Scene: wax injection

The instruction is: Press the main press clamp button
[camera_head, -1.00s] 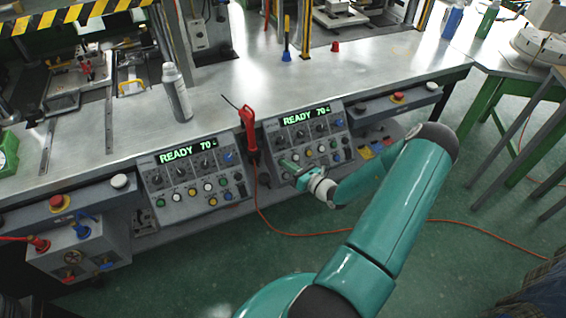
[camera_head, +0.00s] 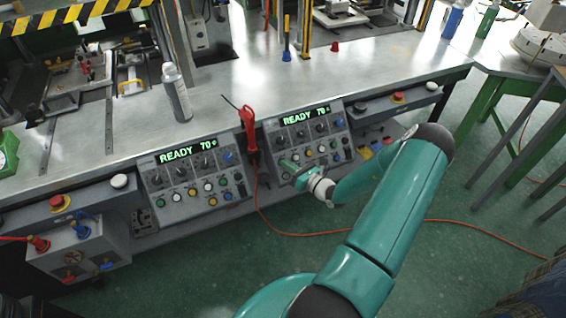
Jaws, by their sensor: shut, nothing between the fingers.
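Two control panels sit on the front of the metal bench, both with lit "READY 70" displays. The right panel (camera_head: 318,122) has rows of knobs and coloured buttons. My gripper (camera_head: 284,164) is shut and empty, with its tips at the lower left of the right panel, over or close to its lower buttons. I cannot tell whether it touches one. The left panel (camera_head: 185,175) shows its knobs and coloured buttons clearly. I cannot read any button labels, so I cannot tell which button is the main press clamp button.
A red tool (camera_head: 248,132) hangs between the panels, its orange cable trailing to the floor. A spray can (camera_head: 177,95) stands on the bench. Red buttons (camera_head: 57,202) and (camera_head: 398,97) sit at either side.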

